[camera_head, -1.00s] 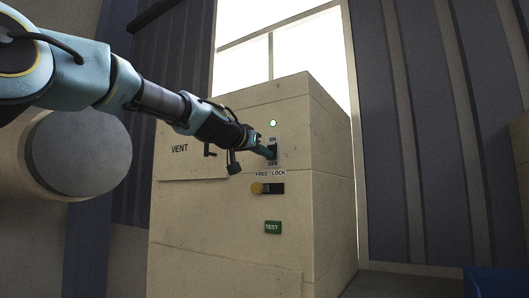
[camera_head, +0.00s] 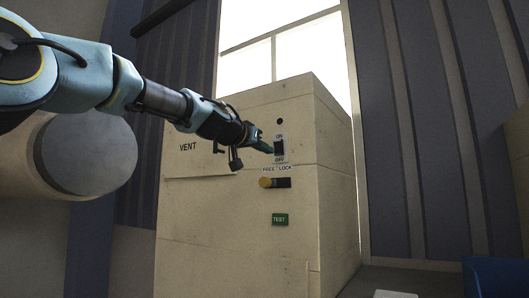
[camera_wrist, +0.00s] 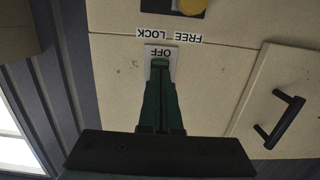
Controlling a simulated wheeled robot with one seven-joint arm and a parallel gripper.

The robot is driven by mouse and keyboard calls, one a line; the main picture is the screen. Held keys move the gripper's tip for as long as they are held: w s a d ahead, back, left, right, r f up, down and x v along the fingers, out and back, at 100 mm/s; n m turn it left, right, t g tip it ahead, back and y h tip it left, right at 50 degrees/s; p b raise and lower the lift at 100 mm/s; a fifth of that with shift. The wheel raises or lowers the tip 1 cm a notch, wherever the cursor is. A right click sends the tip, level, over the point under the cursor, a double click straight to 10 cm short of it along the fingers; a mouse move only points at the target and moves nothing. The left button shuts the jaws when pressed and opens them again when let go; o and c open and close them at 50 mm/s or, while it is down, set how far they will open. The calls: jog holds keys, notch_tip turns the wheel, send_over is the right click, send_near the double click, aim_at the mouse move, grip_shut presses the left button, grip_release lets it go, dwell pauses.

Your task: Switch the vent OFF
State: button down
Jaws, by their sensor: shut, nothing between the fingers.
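The vent cabinet (camera_head: 230,235) is a beige box with the label VENT on its front. Its dark rocker switch (camera_head: 279,147) sits between the labels ON and OFF. The small indicator lamp (camera_head: 280,121) above it is dark. My gripper (camera_head: 268,149) is shut and empty, its green fingertips at the left edge of the switch in the head view. In the wrist view the gripper (camera_wrist: 160,70) points at the switch plate, just by the OFF label (camera_wrist: 160,52), and hides most of the switch. I cannot tell whether the tips touch it.
Below the switch is a yellow-knobbed FREE/LOCK slider (camera_head: 266,183), with the knob at the FREE side. A green TEST button (camera_head: 280,219) is lower. A black handle (camera_wrist: 279,121) stands out from the cabinet front. A blue bin (camera_head: 495,277) is at the lower right.

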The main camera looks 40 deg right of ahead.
jog(key=s+a+f+b, duration=0.1)
jog(key=s+a+b, duration=0.1)
jog(key=a+b, duration=0.7)
jog(key=shift+s+a+f, duration=0.2)
dwell(0.6)
